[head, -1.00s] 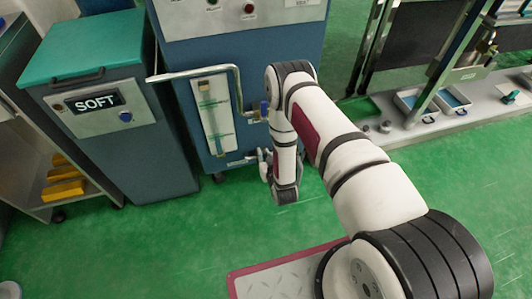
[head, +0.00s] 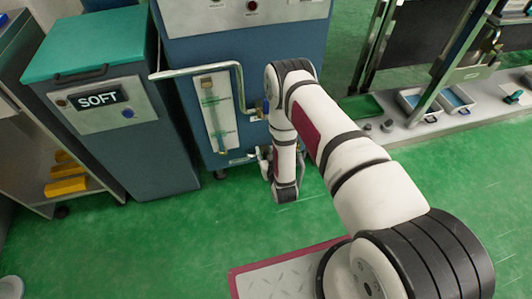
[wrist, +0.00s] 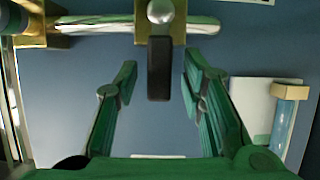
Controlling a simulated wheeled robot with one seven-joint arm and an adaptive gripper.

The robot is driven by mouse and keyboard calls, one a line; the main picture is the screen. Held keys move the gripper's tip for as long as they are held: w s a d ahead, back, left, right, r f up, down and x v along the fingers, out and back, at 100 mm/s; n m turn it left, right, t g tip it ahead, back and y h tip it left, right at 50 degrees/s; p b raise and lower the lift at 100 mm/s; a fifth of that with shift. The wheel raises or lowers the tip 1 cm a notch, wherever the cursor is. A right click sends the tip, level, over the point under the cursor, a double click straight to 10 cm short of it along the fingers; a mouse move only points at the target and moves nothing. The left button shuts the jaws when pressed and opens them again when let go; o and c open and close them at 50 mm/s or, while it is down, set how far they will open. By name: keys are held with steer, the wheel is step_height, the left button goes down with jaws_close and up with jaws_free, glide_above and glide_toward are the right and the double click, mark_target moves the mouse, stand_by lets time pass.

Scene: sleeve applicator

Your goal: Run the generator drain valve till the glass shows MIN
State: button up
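In the wrist view, a black valve lever (wrist: 159,75) stands out from a brass valve body (wrist: 160,17) with a round silver nut, on a pale pipe. My gripper (wrist: 158,66) has its green fingers apart, one on each side of the lever, with gaps between. In the head view, the sight glass (head: 217,113) is on a pale panel on the blue generator cabinet (head: 189,88). A glass tube with a brass fitting (wrist: 290,90) shows at right in the wrist view. Its level and MIN mark are not readable. My arm partly hides the valve area in the head view.
A bent metal pipe (head: 190,72) runs in front of the generator above the glass. A blue unit labelled SOFT (head: 98,99) stands to the left, beside a shelf with yellow blocks (head: 66,187). Trays (head: 450,100) lie on a low ledge at right. Green floor is open in front.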

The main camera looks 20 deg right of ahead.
steer(key=v, duration=1.2)
